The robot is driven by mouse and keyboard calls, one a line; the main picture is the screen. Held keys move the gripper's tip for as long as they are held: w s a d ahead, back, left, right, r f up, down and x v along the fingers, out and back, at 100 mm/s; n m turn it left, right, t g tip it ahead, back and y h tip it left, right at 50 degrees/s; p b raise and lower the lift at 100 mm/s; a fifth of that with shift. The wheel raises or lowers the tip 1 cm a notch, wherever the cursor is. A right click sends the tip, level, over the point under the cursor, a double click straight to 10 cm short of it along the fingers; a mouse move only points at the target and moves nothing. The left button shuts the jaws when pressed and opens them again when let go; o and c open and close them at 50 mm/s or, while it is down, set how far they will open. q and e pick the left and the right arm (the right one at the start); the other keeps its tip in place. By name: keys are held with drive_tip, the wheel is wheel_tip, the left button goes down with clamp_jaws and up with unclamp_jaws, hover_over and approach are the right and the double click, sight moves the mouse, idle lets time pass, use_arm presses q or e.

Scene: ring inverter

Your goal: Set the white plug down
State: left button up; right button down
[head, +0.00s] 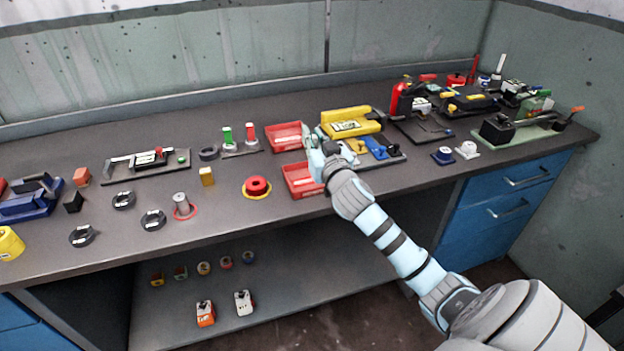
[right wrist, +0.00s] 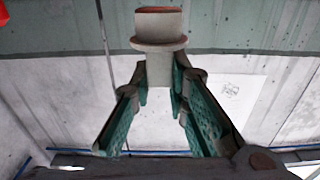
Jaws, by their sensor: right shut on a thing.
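My right gripper (head: 312,142) is above the bench between the two red trays, its arm reaching in from the lower right. In the right wrist view its green-padded fingers (right wrist: 162,85) are shut on the white plug (right wrist: 160,62), a pale cylinder with a wide flange and a reddish end face. In the head view the plug is mostly hidden by the gripper and hard to make out. My left gripper is not in view.
Red trays (head: 286,127) (head: 300,192) lie behind and in front of the gripper. A yellow case (head: 350,113) is close on the right. A green plug (head: 227,137) and a red plug (head: 251,134) stand at left. Bare bench (head: 235,225) lies at front left.

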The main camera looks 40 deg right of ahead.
wheel_tip(320, 180, down, 10)
drive_tip(key=b, duration=0.3)
drive_tip(key=shift+f, duration=0.15)
drive_tip(key=c, duration=1.6)
unclamp_jaws()
drive_tip(key=shift+o, duration=0.2)
drive_tip(key=v, duration=1.2)
drive_tip(key=shift+w, duration=0.1)
